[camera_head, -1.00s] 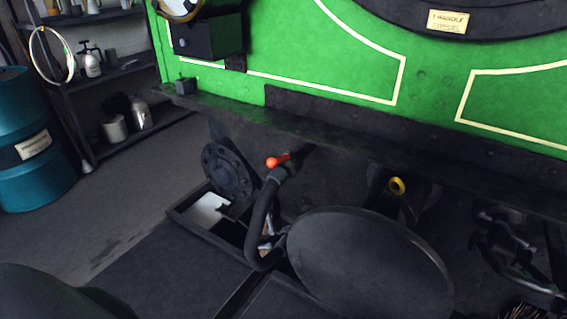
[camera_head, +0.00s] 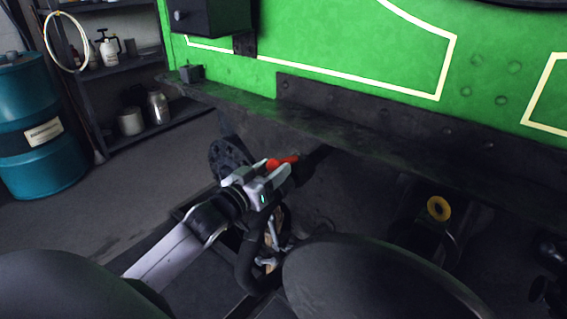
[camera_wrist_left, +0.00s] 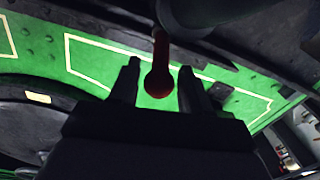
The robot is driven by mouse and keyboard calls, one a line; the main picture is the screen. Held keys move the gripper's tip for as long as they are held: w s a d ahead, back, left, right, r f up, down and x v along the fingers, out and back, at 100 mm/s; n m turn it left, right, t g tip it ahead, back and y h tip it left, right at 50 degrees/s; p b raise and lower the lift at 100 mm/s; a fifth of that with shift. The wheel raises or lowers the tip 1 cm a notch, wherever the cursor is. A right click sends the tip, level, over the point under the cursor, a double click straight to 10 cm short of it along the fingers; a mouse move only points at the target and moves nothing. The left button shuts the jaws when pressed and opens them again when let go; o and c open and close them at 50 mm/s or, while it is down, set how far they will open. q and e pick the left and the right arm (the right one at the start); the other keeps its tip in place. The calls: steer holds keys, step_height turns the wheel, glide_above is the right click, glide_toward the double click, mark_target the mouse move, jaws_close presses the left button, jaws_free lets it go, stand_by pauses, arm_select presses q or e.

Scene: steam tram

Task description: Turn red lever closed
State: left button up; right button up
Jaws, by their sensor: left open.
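The red lever (camera_head: 283,162) sits on the pipe fitting under the tram's front beam, above the curved black hose (camera_head: 247,262). My left gripper (camera_head: 277,168) reaches in from the left and is at the lever. In the left wrist view the lever's rounded red end (camera_wrist_left: 158,82) lies between the two dark fingers of my left gripper (camera_wrist_left: 159,88), with gaps on both sides. The fingers are open around it. The fitting below the lever is partly hidden by the gripper in the head view. My right gripper is not in view.
The dark beam (camera_head: 380,155) of the green tram (camera_head: 330,50) runs just above the gripper. A round black buffer (camera_head: 375,285) stands close on the right. A yellow ring (camera_head: 438,208) is farther right. A blue drum (camera_head: 38,130) and shelves (camera_head: 130,95) stand at left.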

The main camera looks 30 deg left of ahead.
mark_target(282, 162)
arm_select(q)
steer(key=shift+w, duration=2.1)
steer(key=shift+c, duration=0.4)
jaws_close()
